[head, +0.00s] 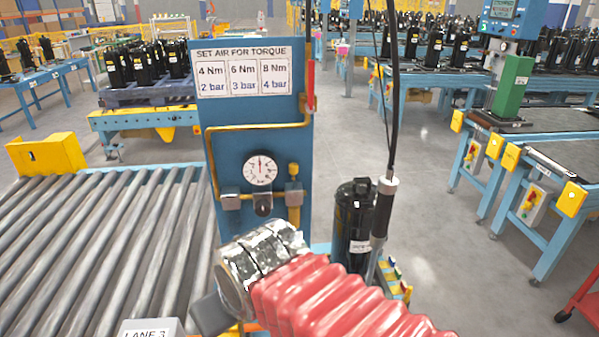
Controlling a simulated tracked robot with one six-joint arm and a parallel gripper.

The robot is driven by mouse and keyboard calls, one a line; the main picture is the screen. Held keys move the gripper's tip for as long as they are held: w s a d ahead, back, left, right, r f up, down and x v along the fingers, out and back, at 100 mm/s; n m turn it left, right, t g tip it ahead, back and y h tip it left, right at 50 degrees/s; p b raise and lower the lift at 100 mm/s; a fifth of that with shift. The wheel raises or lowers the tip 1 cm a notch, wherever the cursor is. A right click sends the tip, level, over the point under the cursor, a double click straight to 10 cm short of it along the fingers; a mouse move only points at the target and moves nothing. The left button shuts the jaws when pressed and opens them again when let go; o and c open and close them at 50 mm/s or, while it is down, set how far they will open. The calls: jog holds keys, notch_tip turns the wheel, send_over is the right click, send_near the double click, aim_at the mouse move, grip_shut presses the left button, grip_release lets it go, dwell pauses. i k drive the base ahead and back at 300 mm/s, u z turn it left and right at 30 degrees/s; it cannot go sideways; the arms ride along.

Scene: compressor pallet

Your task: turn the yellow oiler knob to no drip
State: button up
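The blue post panel (225,130) stands in the middle of the head view. A small yellow-brass fitting, which looks like the oiler with its knob (293,170) on top, is on its right side. The knob's setting is too small to read. My gripper (214,313) is at the end of my red-sleeved arm, low in front of the post and below left of the oiler, apart from it. Only a dark grey part of the gripper shows past the silver wrapped wrist. I cannot tell whether its fingers are open or shut.
A round gauge (261,168) and a black regulator knob (263,205) sit left of the oiler. A yellow pipe (208,155) runs around them. A hanging tool (383,212) and a black compressor (353,222) stand close on the right. A roller conveyor (95,250) fills the left.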

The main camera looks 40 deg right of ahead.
aim_at(293, 167)
jog(key=u, duration=1.25)
jog(key=k, duration=0.85)
jog(key=z, duration=0.65)
